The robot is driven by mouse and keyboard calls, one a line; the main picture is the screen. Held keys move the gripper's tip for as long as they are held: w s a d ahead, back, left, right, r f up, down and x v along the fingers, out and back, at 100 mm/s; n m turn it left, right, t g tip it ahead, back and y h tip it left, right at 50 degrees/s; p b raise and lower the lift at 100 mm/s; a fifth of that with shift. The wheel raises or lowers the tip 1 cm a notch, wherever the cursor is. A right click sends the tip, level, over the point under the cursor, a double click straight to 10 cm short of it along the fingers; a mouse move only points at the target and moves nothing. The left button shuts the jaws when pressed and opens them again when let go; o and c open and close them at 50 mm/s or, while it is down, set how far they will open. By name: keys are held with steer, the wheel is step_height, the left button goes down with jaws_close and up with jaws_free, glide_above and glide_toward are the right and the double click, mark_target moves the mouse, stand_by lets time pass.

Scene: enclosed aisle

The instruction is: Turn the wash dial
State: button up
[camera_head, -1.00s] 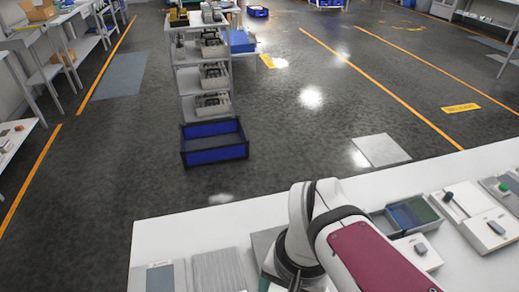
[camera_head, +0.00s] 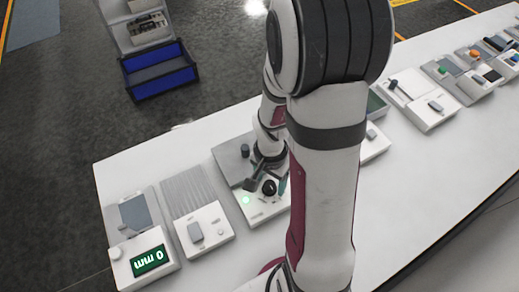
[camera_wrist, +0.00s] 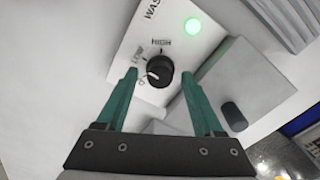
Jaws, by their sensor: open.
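The wash dial (camera_wrist: 159,71) is a round black knob with a white pointer mark on a white panel, in the wrist view. Lettering beginning "WAS" and smaller marks surround it. The dial also shows in the head view (camera_head: 269,187). My gripper (camera_wrist: 164,75) is open, with its two green fingers on either side of the dial. I cannot tell whether they touch it. A lit green lamp (camera_wrist: 193,26) is on the same panel, and it shows in the head view too (camera_head: 246,200). In the head view my arm hides part of this panel.
A dark cylindrical knob (camera_wrist: 233,116) stands on the grey plate beside the panel. Left of it are a panel with a grey switch (camera_head: 195,232) and a device with a green display (camera_head: 149,260). More devices line the white table (camera_head: 420,190) at right. A blue bin (camera_head: 160,71) is on the floor.

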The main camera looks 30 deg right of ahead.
steer(key=shift+f, duration=0.1)
jaws_close()
stand_by(0.3)
steer(key=shift+n, duration=0.3)
steer(key=n, duration=0.5)
steer(key=shift+n, duration=0.4)
steer(key=n, duration=0.5)
steer(key=shift+n, duration=0.4)
jaws_free()
